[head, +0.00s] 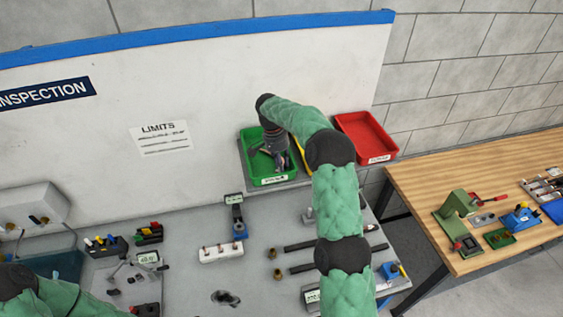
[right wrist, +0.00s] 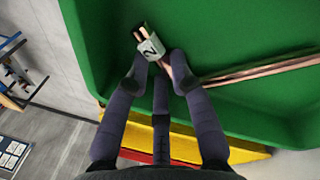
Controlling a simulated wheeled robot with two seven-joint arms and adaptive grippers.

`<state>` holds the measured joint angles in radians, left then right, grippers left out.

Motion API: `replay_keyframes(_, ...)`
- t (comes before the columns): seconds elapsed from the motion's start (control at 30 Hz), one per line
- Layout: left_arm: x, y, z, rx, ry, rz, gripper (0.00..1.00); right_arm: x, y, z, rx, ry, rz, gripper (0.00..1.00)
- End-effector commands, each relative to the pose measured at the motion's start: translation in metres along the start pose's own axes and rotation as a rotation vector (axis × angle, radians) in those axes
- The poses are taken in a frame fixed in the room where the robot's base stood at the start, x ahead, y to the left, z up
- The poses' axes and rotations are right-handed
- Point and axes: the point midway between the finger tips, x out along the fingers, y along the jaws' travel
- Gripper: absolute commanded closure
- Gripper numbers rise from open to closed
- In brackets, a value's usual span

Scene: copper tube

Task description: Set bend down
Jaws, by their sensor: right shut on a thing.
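My right gripper (head: 272,150) reaches down into the green bin (head: 250,168) on the shelf at the back. In the right wrist view the gripper (right wrist: 160,84) is shut on the copper bend (right wrist: 179,68), which carries a white tag (right wrist: 150,48) marked 2. The bend is over the floor of the green bin (right wrist: 225,30); whether it touches the floor I cannot tell. A copper length (right wrist: 265,70) runs to the right in the bin; whether it belongs to the held bend I cannot tell. My left gripper is out of view.
A yellow bin (head: 300,150), mostly hidden by my arm, and a red bin (head: 365,137) stand right of the green one. The grey bench (head: 190,285) holds a white block (head: 221,252), dark bars (head: 315,265) and small fixtures. A wooden table (head: 440,180) stands at right.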

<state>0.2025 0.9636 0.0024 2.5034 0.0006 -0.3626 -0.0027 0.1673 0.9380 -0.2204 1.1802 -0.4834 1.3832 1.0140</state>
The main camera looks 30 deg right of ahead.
Motion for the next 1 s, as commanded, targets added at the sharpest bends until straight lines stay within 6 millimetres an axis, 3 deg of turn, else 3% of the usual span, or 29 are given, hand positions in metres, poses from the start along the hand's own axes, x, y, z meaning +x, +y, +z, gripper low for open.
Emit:
replay_keyframes(0.07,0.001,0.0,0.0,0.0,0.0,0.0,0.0,0.0,0.0,0.0,0.0,0.0,0.0,1.0)
replay_keyframes(0.1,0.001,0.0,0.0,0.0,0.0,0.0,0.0,0.0,0.0,0.0,0.0,0.0,0.0,0.67)
replay_keyframes(0.57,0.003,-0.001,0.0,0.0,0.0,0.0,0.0,-0.009,-0.001,-0.001,0.001,0.003,-0.002,0.67)
replay_keyframes(1.0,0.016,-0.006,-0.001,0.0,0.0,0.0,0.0,-0.084,-0.001,0.0,0.0,0.002,-0.002,0.67)
